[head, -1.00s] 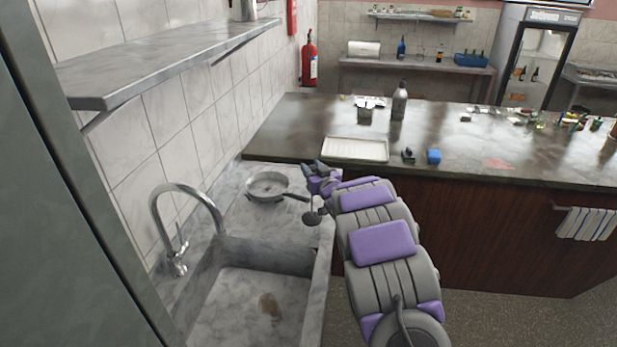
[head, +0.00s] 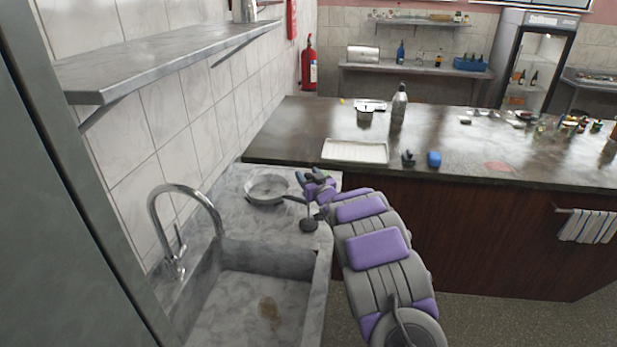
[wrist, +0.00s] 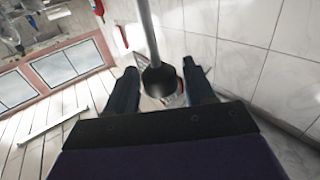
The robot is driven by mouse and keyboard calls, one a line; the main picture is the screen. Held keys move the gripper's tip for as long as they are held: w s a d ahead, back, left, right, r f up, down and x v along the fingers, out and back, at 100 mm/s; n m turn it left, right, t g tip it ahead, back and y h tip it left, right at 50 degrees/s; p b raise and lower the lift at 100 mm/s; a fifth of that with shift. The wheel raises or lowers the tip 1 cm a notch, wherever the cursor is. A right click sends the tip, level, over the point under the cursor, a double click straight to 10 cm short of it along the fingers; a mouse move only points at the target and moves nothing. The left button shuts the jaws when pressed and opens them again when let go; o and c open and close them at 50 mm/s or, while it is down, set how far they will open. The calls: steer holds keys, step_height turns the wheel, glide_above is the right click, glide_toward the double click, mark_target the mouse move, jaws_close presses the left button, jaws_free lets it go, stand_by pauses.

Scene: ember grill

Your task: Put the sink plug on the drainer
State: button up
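My gripper (head: 312,184) is over the grey marbled surface behind the sink basin. Its fingers (wrist: 160,85) close around the dark knob end of a thin stem in the wrist view. In the head view the sink plug (head: 308,225), a dark disc on this stem, hangs below the gripper. The plug is near the right edge of the marbled surface, which looks like the drainer (head: 240,215). I cannot tell whether the disc touches it. The sink basin (head: 235,305) is in front, with a brownish patch on its floor.
A pan (head: 268,203) sits on the marbled surface, its handle pointing towards my gripper. A curved tap (head: 160,205) stands at the left of the basin. The dark counter (head: 460,165) beyond holds a white tray (head: 352,159), a blue item (head: 433,159) and a bottle (head: 398,105).

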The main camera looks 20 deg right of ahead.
steer(key=shift+o, duration=0.8)
steer(key=shift+a, duration=0.35)
steer(key=shift+s+d, duration=0.2)
steer(key=shift+s, duration=0.5)
steer(key=s+p, duration=0.1)
steer(key=s, duration=0.9)
steer(key=shift+s+p, duration=0.3)
steer(key=shift+p, duration=0.05)
steer(key=shift+a+r, duration=0.1)
